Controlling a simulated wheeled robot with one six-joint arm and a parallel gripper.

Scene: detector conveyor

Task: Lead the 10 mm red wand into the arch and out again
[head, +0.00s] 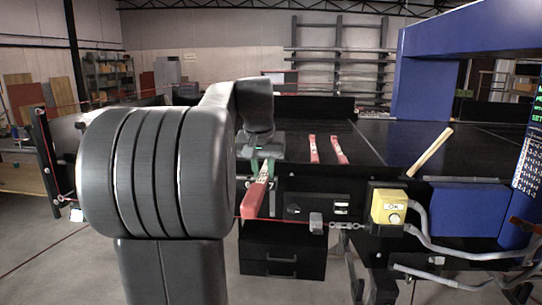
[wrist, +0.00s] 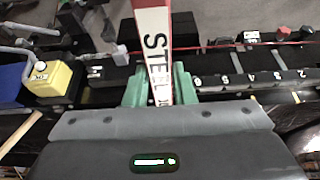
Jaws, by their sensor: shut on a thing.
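My gripper (head: 262,163) is shut on a red wand (head: 254,200) with a white label. In the wrist view the green fingers (wrist: 160,88) close on both sides of the wand (wrist: 153,30), and "STE" reads on its label; a millimetre size is not legible. The wand points outward from the jaws, in front of the black table's near edge. Two more red wands (head: 314,149) (head: 340,150) lie apart on the black table, sizes unreadable. The blue arch (head: 424,75) stands at the right over the dark conveyor belt (head: 400,135), away from the held wand.
A wooden stick (head: 430,152) lies at an angle near the belt's front edge. A yellow switch box (head: 388,207) with grey hoses is on the front side. A red cord (head: 280,220) runs low along the front.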

